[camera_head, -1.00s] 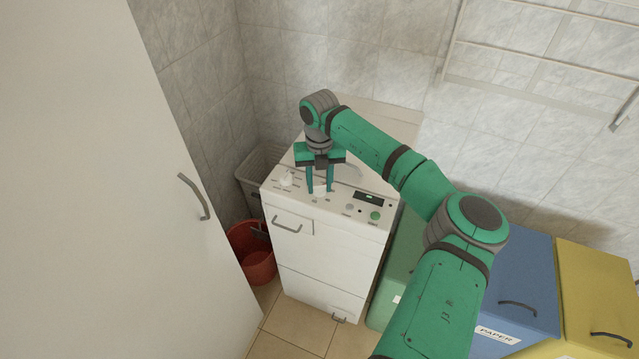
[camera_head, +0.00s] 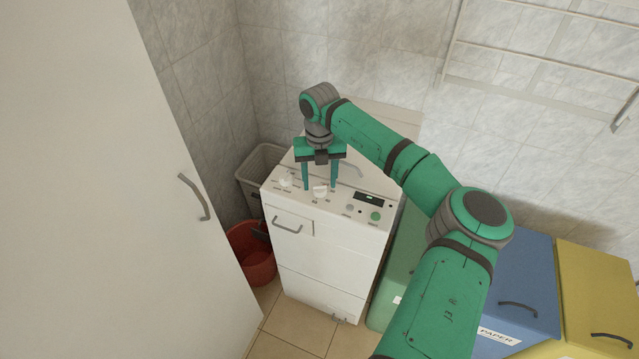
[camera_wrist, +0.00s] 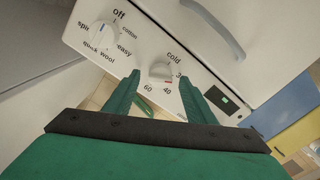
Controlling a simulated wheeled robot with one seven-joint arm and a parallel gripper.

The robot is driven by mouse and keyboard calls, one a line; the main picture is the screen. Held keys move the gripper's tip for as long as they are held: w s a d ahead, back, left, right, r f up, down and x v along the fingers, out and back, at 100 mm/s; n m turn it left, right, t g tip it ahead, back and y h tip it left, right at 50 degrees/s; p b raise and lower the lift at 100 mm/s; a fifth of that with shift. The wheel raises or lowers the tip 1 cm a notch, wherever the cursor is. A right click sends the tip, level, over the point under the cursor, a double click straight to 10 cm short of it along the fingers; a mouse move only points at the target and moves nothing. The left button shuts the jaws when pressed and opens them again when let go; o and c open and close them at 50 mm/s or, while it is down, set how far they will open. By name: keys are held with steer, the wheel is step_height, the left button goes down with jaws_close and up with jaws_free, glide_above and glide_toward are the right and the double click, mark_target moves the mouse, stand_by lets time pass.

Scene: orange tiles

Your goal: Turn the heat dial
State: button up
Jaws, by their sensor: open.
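The heat dial (camera_wrist: 158,68) is a pale knob on the washing machine's top panel, ringed by the labels cold, 40 and 60 and a partly covered one starting with 3. A red mark on the dial points towards 40. The dial also shows in the head view (camera_head: 320,191). My gripper (camera_head: 320,187) is open and empty, its green fingers apart on either side of the dial. In the wrist view the fingertips (camera_wrist: 158,76) stand left and right of the dial, with gaps between. I cannot tell how high they are above the panel.
The program dial (camera_wrist: 104,34) stands to the left, its blue mark towards off. A display (camera_head: 369,198) and a green button (camera_head: 375,216) are to the right. A raised handle-like bar (camera_wrist: 212,28) lies behind. A tall white cabinet door (camera_head: 110,200) fills the left.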

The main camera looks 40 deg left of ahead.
mark_target(320, 185)
step_height(320, 185, up, 9)
stand_by(0.3)
stand_by(0.5)
